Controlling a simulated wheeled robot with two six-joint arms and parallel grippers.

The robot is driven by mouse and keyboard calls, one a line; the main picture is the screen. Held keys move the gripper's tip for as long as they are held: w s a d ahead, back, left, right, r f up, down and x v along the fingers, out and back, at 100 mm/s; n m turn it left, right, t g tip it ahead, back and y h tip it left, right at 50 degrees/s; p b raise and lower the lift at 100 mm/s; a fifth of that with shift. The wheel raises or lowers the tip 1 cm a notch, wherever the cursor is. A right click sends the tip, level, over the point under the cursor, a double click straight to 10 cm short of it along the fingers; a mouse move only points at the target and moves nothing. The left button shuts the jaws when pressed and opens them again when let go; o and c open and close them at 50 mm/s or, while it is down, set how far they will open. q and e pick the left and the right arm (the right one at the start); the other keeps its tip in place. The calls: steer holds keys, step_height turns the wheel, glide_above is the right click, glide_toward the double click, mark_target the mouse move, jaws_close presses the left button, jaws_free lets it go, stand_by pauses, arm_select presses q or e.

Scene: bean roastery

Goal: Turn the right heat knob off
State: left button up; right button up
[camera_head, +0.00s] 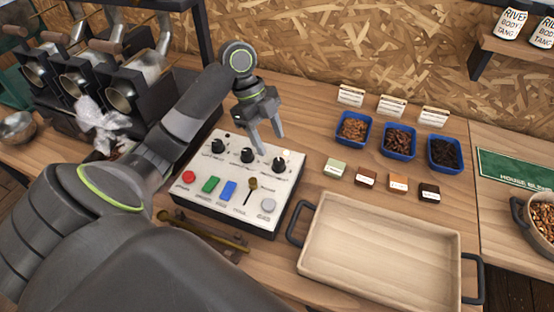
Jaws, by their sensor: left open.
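The white control box (222,211) stands on the wooden counter, left of centre. A row of three black knobs runs along its upper part. The right knob (279,164) is at the right end of the row, beside the middle knob (247,156) and the left knob (218,146). My left gripper (270,145) is open and points down just above and behind the right knob. Its fingers look empty, and I cannot tell whether they touch the knob. The knob's exact pointer direction is too small to read. My right gripper is not in view.
The box also carries a red button (189,177), green and blue switches and a small lever (252,185). A wooden tray (382,290) with dark handles lies to the right. Blue bean bins (354,142) stand behind it. Dark roasting machines (120,95) stand at the left.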

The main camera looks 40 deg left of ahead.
mark_target(278, 160)
arm_select(q)
steer(key=b+x, duration=0.1)
steer(key=x, duration=0.5)
steer(key=shift+d+f, duration=0.2)
steer(key=shift+f, duration=0.05)
steer(key=c, duration=1)
